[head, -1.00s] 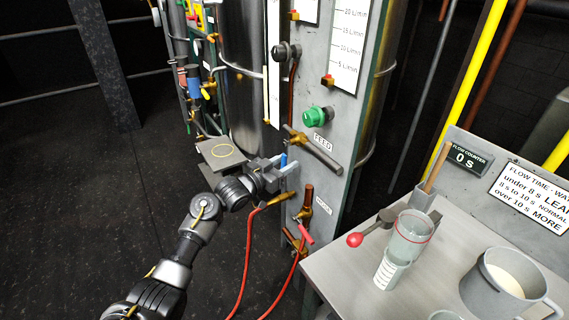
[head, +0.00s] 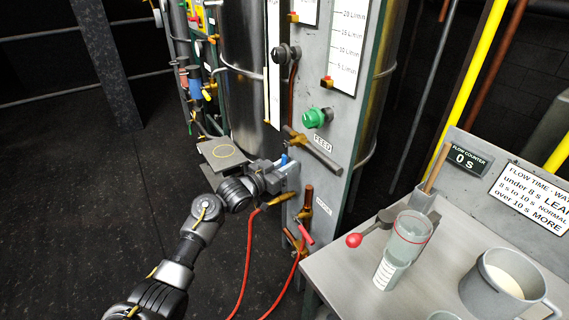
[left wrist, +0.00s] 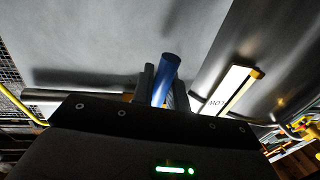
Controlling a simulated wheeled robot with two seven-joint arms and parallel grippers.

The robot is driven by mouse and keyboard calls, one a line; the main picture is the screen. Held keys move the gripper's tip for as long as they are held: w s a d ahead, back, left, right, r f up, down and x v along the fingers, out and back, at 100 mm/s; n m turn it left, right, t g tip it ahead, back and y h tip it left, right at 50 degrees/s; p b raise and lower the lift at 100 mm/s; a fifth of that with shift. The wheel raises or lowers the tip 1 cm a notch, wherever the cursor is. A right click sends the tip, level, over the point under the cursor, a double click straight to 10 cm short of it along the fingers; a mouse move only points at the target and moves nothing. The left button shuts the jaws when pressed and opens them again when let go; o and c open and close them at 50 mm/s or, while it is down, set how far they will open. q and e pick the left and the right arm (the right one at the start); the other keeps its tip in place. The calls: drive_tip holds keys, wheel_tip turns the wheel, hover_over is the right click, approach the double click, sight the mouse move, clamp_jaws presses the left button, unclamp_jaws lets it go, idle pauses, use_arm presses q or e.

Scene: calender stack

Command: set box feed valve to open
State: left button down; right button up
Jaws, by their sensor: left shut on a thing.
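A blue lever handle (head: 284,159) sits low on the left side of the grey panel. My left gripper (head: 281,168) is shut on it and hides most of it and its valve body in the head view. In the left wrist view the blue handle (left wrist: 166,78) stands up between the two fingers of my left gripper (left wrist: 163,92), slightly tilted. The lever's exact angle against its pipe is hard to tell. My right gripper is in neither view.
The grey panel carries a FEED label (head: 322,144), a grey bar (head: 314,150), a green knob (head: 316,117) and a red-handled valve (head: 305,235). A red hose (head: 247,255) hangs below. A metal bench (head: 345,275) with a clear beaker (head: 405,243) and grey mug (head: 500,280) stands right.

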use_arm(q)
drive_tip(key=shift+f+n+p, duration=0.25)
drive_tip(key=shift+n+p, duration=0.05)
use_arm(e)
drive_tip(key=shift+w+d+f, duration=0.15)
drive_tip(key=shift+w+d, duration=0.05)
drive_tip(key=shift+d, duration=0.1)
